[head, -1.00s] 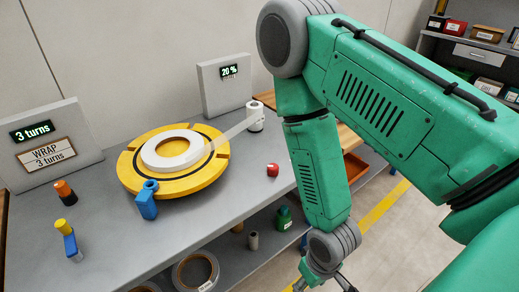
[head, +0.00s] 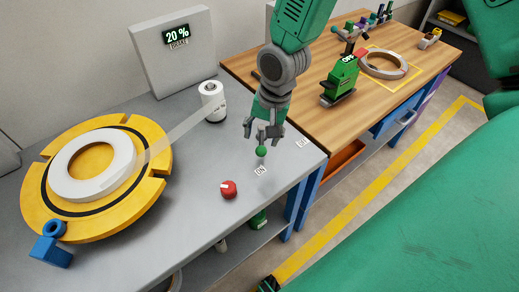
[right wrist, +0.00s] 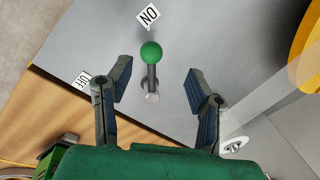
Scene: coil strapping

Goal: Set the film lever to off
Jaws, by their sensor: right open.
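The film lever (head: 261,152) has a green ball on a grey stem and stands on the grey table near its right edge. In the right wrist view its ball (right wrist: 151,51) leans toward the ON label (right wrist: 148,14); the OFF label (right wrist: 83,81) is off to the left. In the head view the ON label (head: 260,171) is just in front of the lever and the OFF label (head: 302,143) to its right. My right gripper (head: 263,136) is open and empty above the lever, its fingers (right wrist: 157,80) on either side of it. My left gripper is not visible.
A red knob (head: 229,189) sits left of the lever. A white film roll (head: 212,102) stands behind, its film running to the yellow turntable (head: 160,185) with a white coil (head: 70,180). A wooden bench (head: 400,50) with a green tool (head: 342,80) adjoins at right.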

